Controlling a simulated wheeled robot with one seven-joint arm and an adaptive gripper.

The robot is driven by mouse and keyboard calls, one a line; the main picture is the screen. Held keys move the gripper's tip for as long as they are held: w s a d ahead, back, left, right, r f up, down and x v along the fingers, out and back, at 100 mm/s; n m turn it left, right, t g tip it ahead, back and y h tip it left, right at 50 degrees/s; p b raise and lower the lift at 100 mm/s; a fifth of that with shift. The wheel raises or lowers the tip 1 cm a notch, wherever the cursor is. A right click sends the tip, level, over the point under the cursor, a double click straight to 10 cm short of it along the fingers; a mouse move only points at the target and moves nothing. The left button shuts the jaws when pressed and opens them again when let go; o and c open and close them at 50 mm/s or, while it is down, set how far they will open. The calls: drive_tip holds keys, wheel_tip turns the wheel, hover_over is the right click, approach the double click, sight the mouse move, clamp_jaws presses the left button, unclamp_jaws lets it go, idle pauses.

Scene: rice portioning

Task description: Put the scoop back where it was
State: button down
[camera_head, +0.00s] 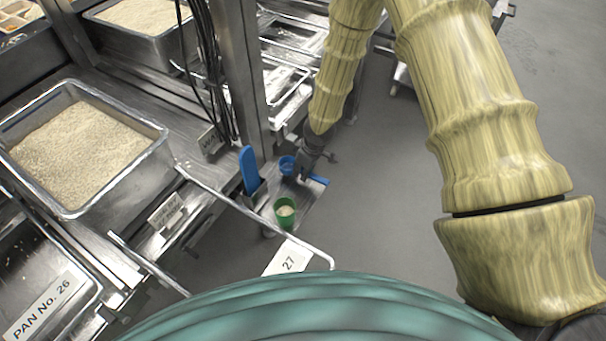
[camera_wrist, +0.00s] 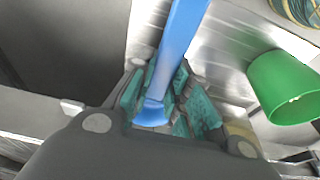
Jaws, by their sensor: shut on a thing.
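The blue scoop shows on both sides of my gripper (camera_head: 308,172): its round cup (camera_head: 287,165) to the left and its handle end (camera_head: 319,180) to the right. My gripper is shut on the scoop. In the wrist view the blue handle (camera_wrist: 178,50) runs from the top edge down between the teal-padded fingers (camera_wrist: 165,105). The scoop is over or on a small metal shelf (camera_head: 312,198); I cannot tell whether it touches it. The inside of the scoop's cup is too small to make out.
A green cup (camera_head: 285,212) with pale grains stands on the shelf; it also shows in the wrist view (camera_wrist: 285,88). A tall blue utensil (camera_head: 249,170) stands in a metal holder. A metal post (camera_head: 240,70) rises behind. A rice pan (camera_head: 150,165) is at left.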

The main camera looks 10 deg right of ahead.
drive_tip(key=shift+x, duration=1.15)
drive_tip(key=shift+s+d+f, duration=0.2)
drive_tip(key=shift+f, duration=0.05)
drive_tip(key=c, duration=1.3)
unclamp_jaws()
drive_tip(key=shift+c, duration=0.2)
drive_tip(key=shift+r, duration=0.15)
drive_tip(key=v, duration=1.2)
